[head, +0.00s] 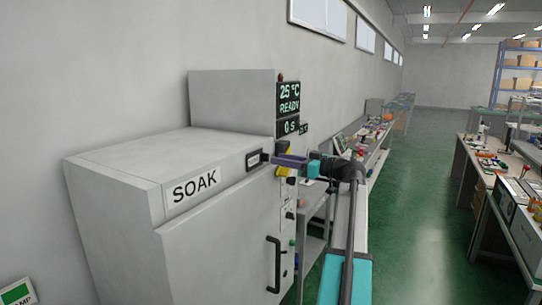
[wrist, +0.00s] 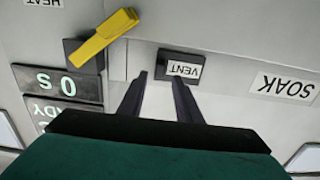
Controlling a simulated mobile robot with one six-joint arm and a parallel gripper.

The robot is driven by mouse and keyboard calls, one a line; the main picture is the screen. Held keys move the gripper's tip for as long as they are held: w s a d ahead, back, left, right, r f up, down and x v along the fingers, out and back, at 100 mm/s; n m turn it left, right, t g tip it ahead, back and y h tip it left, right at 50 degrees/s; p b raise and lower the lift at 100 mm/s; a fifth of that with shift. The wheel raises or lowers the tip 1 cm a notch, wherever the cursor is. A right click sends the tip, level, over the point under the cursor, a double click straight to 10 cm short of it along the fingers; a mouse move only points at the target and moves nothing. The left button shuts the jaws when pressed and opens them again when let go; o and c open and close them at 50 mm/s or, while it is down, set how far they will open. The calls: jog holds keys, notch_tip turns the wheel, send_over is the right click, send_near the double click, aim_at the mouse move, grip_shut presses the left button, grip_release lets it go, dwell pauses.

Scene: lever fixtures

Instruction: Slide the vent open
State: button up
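The vent is marked by a small VENT label on a dark plate (wrist: 181,66) on the front of the grey SOAK cabinet (head: 118,165); the label (head: 253,160) also shows in the head view. In the wrist view the label is upside down. In the head view my gripper (head: 274,158) reaches the cabinet front just right of the label.
A yellow lever (wrist: 105,37) sits on a dark base left of the vent in the wrist view, close to my fingers. A display (wrist: 68,84) is below it. The cabinet door has a black handle (head: 275,263). Benches (head: 375,145) stand beyond; the green floor right is open.

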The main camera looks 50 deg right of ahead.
aim_at(268, 157)
jog(key=shift+p+x, duration=0.65)
jog(key=shift+x, duration=1.75)
grip_shut()
